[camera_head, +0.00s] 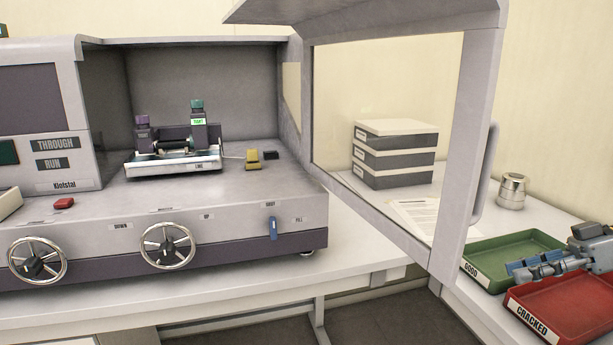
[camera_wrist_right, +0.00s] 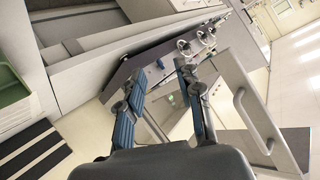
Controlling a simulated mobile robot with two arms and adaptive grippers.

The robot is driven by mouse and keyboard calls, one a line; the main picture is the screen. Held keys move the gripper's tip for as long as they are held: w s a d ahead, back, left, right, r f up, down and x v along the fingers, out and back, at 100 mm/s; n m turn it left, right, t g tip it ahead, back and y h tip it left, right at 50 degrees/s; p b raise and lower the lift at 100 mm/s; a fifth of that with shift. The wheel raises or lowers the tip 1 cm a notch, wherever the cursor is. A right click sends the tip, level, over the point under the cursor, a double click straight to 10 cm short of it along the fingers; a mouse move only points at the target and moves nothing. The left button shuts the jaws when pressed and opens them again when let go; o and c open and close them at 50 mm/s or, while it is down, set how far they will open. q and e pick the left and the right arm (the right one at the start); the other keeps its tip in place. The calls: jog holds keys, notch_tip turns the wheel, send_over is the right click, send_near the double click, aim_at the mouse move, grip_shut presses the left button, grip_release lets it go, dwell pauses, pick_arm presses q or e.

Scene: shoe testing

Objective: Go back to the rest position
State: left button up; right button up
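My right gripper (camera_head: 520,270) comes in from the right edge, above the green tray (camera_head: 487,255) labelled GOOD and the red tray (camera_head: 570,310) labelled CRACKED. In the right wrist view its two blue-padded fingers (camera_wrist_right: 160,88) stand apart with nothing between them. My left gripper is not in view. The testing machine (camera_head: 270,205) stands at left with its framed door (camera_head: 470,130) swung open to the right. A clamp fixture (camera_head: 175,160) sits on its bed.
Handwheels (camera_head: 167,246) and a blue lever (camera_head: 273,228) are on the machine's front. Stacked boxes (camera_head: 395,155), a paper sheet and a metal canister (camera_head: 511,191) stand on the bench behind the door.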

jog(key=s+a+f+m+g+h, duration=0.15)
jog(key=a+f, duration=0.25)
jog(key=f, duration=0.6)
jog(key=s+a+f+m+h, duration=0.1)
jog(key=a+f+h, duration=0.25)
jog(key=f, duration=0.55)
jog(key=s+a+f+m+h, duration=0.1)
jog(key=s+a+f, duration=0.25)
jog(key=f, duration=0.35)
jog(key=s+a+f+m+h, duration=0.1)
jog(key=s+a+f+h, duration=0.15)
jog(key=s+f, duration=0.4)
jog(key=s+a+f+m+t+h, duration=0.1)
jog(key=s+a+m+h, duration=0.1)
jog(key=s, duration=0.5)
jog(key=s+a+f+m+t+h, duration=0.1)
jog(key=s+a+m+h, duration=0.1)
jog(key=s, duration=0.5)
notch_tip(320, 180, down, 26)
jog(key=s+f+g+p, duration=0.1)
jog(key=s+p, duration=0.1)
jog(key=s+d+f+g, duration=0.1)
jog(key=s+d+f, duration=0.2)
jog(key=s+f, duration=1)
jog(key=s, duration=0.3)
jog(key=shift+s+p, duration=0.2)
jog(key=shift+p, duration=0.15)
